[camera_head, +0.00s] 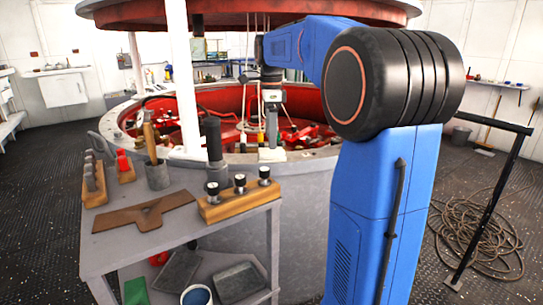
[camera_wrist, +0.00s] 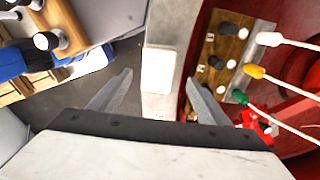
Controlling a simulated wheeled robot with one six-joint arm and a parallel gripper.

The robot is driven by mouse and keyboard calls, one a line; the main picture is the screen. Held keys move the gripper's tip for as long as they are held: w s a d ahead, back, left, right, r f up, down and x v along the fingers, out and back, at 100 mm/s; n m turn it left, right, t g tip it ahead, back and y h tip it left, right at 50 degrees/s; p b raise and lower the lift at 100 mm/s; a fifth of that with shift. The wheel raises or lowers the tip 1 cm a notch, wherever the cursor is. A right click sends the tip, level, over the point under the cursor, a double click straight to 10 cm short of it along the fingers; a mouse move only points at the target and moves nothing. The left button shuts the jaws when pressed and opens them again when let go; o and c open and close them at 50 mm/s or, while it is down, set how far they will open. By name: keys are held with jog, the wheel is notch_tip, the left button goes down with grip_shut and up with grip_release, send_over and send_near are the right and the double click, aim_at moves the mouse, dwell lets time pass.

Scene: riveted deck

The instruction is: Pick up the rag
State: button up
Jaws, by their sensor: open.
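A small white folded cloth, which looks like the rag (camera_head: 272,154), lies on the grey rim of the round red-lined pit. In the wrist view the rag (camera_wrist: 159,68) is a pale flat rectangle on the rim, between and beyond the two fingers. My gripper (camera_head: 271,143) hangs pointing down just above the rag in the head view. In the wrist view my gripper (camera_wrist: 160,77) has its fingers spread, with nothing between them. I cannot tell exactly how high the fingertips are above the cloth.
A grey workbench (camera_head: 110,262) with a wooden block of black knobs (camera_head: 238,200) stands at the front left. A white post (camera_head: 183,80) rises beside the pit. In the wrist view, levers with white, yellow and green ends (camera_wrist: 256,72) lie right of the fingers.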

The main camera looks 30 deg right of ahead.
jog(key=shift+s+f, duration=0.1)
jog(key=shift+f, duration=2.1)
jog(key=c, duration=1.1)
jog(key=shift+c, duration=0.2)
notch_tip(320, 180, up, 10)
jog(key=o, duration=0.5)
jog(key=c, duration=0.4)
jog(key=shift+d, duration=0.15)
